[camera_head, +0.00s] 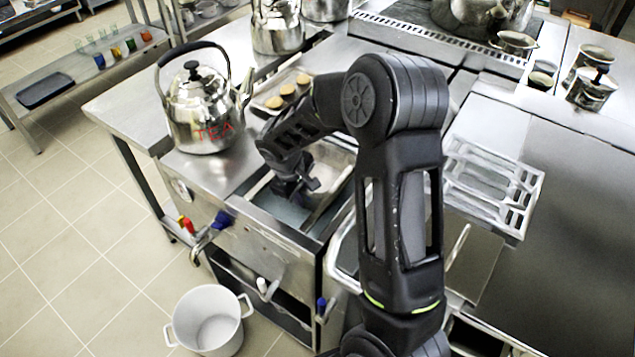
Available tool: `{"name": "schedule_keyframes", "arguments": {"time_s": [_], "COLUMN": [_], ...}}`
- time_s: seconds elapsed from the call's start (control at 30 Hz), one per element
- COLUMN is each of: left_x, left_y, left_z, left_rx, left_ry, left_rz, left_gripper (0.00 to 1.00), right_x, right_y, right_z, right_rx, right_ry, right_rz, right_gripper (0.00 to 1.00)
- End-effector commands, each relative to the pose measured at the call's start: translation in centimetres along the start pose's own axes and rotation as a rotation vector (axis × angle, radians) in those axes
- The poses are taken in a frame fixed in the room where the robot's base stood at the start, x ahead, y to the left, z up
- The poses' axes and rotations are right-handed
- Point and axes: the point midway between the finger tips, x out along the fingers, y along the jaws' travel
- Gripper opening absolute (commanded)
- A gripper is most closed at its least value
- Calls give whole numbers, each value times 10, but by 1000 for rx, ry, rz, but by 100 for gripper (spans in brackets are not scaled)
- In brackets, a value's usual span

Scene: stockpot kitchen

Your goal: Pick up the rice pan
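No vessel in view is clearly marked as the rice pan, and I see no rice; I cannot tell which one it is. My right gripper (296,190) is over a rectangular metal basin (328,208) set in the counter, pointing down. My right arm hides part of the basin, and the fingertips are too small and dark to read. A pale two-handled pot (208,320) stands empty on the floor below the counter. My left gripper is not in view.
A steel kettle marked TEA (203,112) stands close left of my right arm. A tray with several round cakes (282,98) lies behind it. A metal rack (490,185) and a lidded small pot (592,88) are on the right. The right counter (580,220) is largely clear.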

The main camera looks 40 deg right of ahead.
Motion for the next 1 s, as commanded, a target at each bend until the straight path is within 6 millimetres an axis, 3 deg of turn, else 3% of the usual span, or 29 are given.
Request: {"name": "schedule_keyframes", "arguments": {"time_s": [0.3,1.0], "left_x": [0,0], "left_y": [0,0], "left_z": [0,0], "left_rx": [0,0], "left_ry": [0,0], "left_rz": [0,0], "left_gripper": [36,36], "right_x": [0,1], "right_y": [-1,-2], "right_z": [0,0], "right_rx": [-1,-4], "right_ry": [0,-2], "right_rz": [-1,-2], "right_gripper": [0,0]}}
